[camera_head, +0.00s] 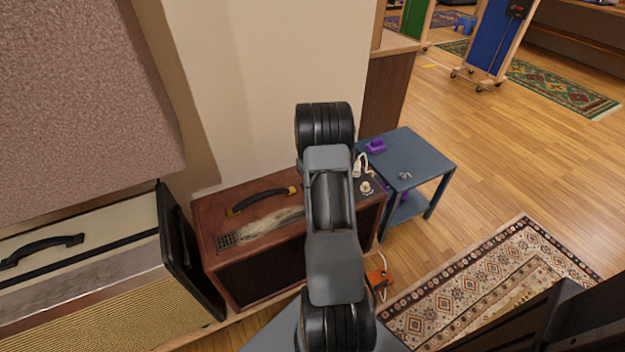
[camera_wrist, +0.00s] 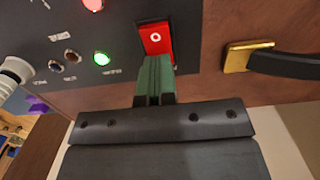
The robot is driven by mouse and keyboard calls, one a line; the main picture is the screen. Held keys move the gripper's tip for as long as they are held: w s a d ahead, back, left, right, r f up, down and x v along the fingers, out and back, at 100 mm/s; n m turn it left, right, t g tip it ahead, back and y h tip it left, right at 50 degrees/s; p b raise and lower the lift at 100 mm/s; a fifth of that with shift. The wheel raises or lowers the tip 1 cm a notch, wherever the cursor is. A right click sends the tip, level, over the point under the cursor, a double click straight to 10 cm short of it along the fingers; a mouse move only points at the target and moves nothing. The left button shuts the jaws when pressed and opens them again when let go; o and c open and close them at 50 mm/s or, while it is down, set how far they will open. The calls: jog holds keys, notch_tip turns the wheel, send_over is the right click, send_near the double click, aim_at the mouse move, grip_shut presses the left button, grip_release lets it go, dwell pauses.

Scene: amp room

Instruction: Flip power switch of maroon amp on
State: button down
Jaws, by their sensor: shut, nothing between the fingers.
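The maroon amp (camera_head: 262,272) stands in the middle of the head view, with a black handle on top. My arm covers its right part, and my gripper is hidden there. In the wrist view, the red power switch (camera_wrist: 155,38) sits in the amp's dark control panel, with a white circle mark on its face. My gripper (camera_wrist: 156,62) is shut and empty, its green fingertips at the switch's lower edge in the picture; I cannot tell whether they touch it. A green lamp (camera_wrist: 101,58) glows left of the switch, and a red lamp (camera_wrist: 93,4) glows near the top edge.
A cream amp (camera_head: 90,270) with a dark side stands close on the left. A blue-grey side table (camera_head: 415,160) with small items stands right of the maroon amp. An orange box (camera_head: 378,277) lies on the floor. A patterned rug (camera_head: 490,285) and open floor lie right.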

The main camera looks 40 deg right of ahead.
jog(key=shift+s+a+f, duration=0.4)
jog(key=shift+s+f, duration=0.05)
jog(key=shift+s, duration=0.25)
jog(key=shift+r+p, duration=0.15)
jog(key=shift+p, duration=0.25)
notch_tip(320, 180, up, 15)
jog(key=w+p, duration=0.1)
jog(key=p, duration=0.4)
jog(key=shift+w+d+f, duration=0.2)
jog(key=shift+w+d, duration=0.1)
jog(key=shift+d, duration=0.05)
jog(key=s+a+r+n+t+p, duration=0.1)
jog(key=s+a+r+p, duration=0.3)
jog(key=a+r, duration=0.6)
jog(key=s+a+r+n+t+p, duration=0.1)
jog(key=s+a+r+p, duration=0.4)
jog(key=a+r+p, duration=0.3)
jog(key=s+a+r+n+t+p, duration=0.1)
jog(key=s+a+r+p, duration=0.4)
jog(key=a+r, duration=0.8)
jog(key=shift+a+r+n+t+p, duration=0.15)
jog(key=shift+r+n+t+p, duration=0.2)
jog(key=shift+t+p, duration=0.4)
